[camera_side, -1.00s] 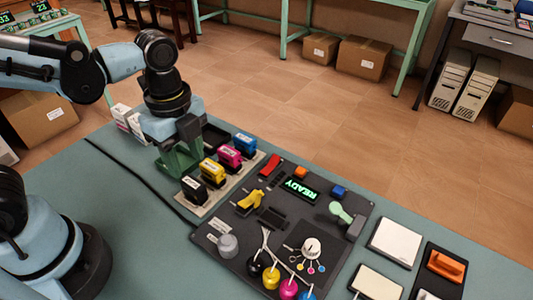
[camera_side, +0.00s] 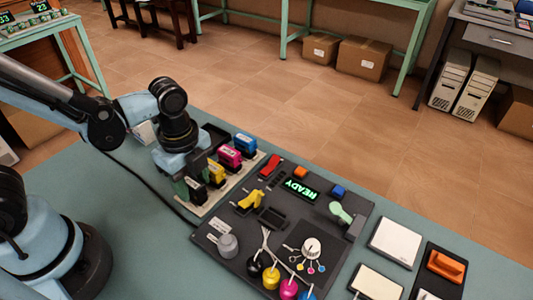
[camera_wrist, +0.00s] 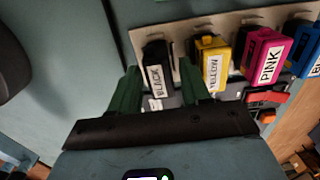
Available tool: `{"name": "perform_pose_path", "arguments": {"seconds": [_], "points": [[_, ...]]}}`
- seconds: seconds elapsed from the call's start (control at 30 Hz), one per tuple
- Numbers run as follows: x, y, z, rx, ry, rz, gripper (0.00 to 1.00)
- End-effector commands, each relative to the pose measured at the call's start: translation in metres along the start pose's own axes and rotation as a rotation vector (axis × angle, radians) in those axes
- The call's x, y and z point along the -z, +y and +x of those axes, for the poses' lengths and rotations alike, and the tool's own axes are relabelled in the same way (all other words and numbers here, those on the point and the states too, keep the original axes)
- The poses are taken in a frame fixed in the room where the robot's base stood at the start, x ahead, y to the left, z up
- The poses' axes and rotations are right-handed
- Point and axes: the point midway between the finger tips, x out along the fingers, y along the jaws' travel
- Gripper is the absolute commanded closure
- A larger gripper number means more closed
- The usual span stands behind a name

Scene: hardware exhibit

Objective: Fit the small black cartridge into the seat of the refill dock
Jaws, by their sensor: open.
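The small black cartridge (camera_side: 193,194) stands upright at the near end of a row on a pale rack (camera_side: 214,199). In the wrist view its "BLACK" label (camera_wrist: 155,78) faces the camera. My gripper (camera_side: 191,181) is open and lowered around it. In the wrist view one green finger is on each side of the cartridge, with a small gap visible. The gripper hides part of the cartridge in the side view. A dark slotted holder (camera_side: 271,217), which looks like the dock's seat, is on the dark panel (camera_side: 235,262) and looks empty.
Yellow (camera_wrist: 214,62), pink (camera_wrist: 264,53) and blue (camera_side: 245,145) cartridges stand close beside the black one. The panel carries a yellow lever (camera_side: 250,199), a lit READY display (camera_side: 300,189), a grey knob (camera_side: 228,244), a white dial (camera_side: 311,247) and several coloured balls.

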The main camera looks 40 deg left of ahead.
Motion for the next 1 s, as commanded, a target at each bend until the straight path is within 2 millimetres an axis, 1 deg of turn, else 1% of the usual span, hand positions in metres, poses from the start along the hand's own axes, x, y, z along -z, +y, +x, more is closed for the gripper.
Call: {"name": "perform_pose_path", "arguments": {"seconds": [0.2, 0.23, 0.4, 0.47, 0.5, 0.67, 1.0], "points": [[0.0, 0.0, 0.0, 0.0, 0.0, 0.0, 0.53], [0.0, 0.0, 0.0, 0.0, 0.0, 0.0, 0.55], [0.0, 0.0, 0.0, 0.0, 0.0, 0.0, 0.81], [0.0, 0.0, 0.0, 0.0, 0.0, 0.0, 0.9], [0.0, 0.0, 0.0, 0.0, 0.0, 0.0, 0.92], [0.0, 0.0, -0.005, 0.0, 0.0, 0.0, 0.93], [0.0, 0.0, -0.03, 0.0, 0.0, 0.0, 0.93]]}}
